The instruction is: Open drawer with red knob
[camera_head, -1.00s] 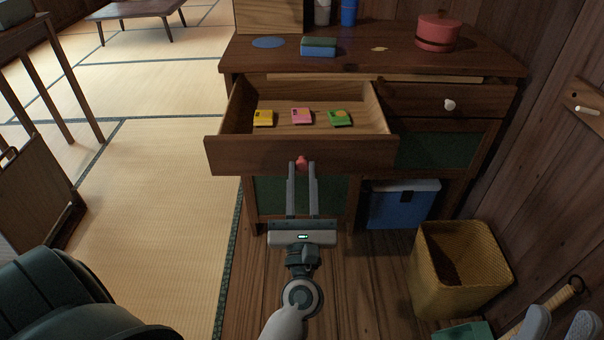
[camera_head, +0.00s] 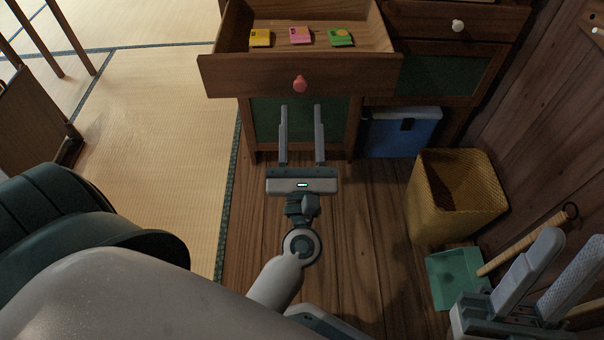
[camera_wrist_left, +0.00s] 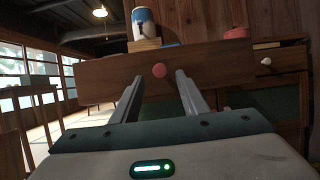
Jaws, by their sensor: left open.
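The drawer (camera_head: 230,78) with the red knob (camera_head: 300,85) is pulled well out of the cabinet in the head view. A yellow, a pink and a green packet lie inside it. My left gripper (camera_head: 301,106) is open, with its two fingers spread below and in front of the knob, apart from it. In the left wrist view the red knob (camera_wrist_left: 159,70) shows free between and beyond the open fingers (camera_wrist_left: 158,80). My right gripper (camera_head: 573,240) is at the lower right of the head view, its fingers apart and nothing seen between them.
A closed drawer with a white knob (camera_head: 458,25) is to the right. Below are a blue box (camera_head: 400,135) and a yellow woven bin (camera_head: 455,205). A green dustpan (camera_head: 455,275) lies near my right gripper.

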